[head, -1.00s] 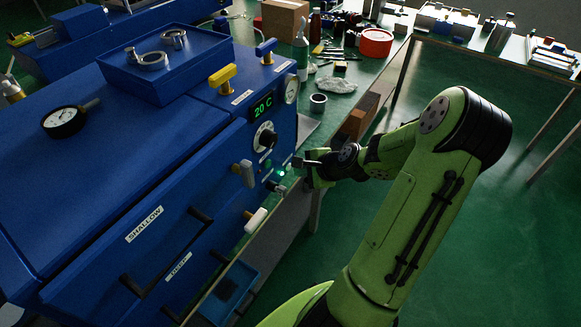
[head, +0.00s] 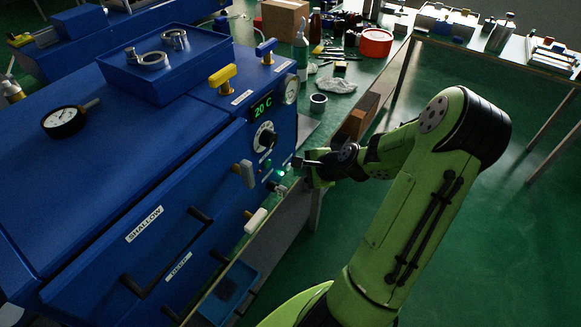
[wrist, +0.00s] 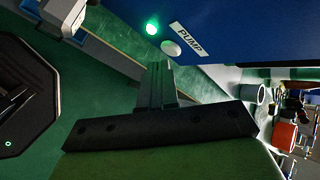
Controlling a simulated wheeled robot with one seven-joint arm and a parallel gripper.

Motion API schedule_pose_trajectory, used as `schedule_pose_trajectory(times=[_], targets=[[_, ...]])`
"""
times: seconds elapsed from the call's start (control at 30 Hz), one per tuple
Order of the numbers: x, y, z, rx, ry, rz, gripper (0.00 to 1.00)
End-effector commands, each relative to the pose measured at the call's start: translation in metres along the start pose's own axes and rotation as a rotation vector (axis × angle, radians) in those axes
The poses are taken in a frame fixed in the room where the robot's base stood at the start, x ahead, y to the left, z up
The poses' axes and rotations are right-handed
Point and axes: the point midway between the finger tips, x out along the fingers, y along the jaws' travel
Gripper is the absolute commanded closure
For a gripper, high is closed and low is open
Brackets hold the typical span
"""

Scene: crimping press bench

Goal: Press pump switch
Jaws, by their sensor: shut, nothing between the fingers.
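The pump switch is a round white button (wrist: 172,48) beside the PUMP label (wrist: 188,38) on the blue machine's front panel in the wrist view. A green lamp (wrist: 152,27) glows next to it; the lamp also shows in the head view (head: 281,170). My gripper (wrist: 158,66) is shut and empty, its fingertips pointing at the panel just short of the button in the picture. In the head view my gripper (head: 296,162) is at the panel's lower right edge. Whether the tips touch the button cannot be told.
A workbench (head: 385,72) with tools stands behind. Green floor (head: 475,230) is open to the right.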

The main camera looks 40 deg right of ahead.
Motion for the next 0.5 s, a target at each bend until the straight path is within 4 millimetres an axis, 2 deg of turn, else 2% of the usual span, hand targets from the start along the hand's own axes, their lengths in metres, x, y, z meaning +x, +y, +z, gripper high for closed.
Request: schedule_pose_trajectory(times=[0.5], targets=[[0.005,-0.0041,0.004,0.0,0.0,0.0,1.0]])
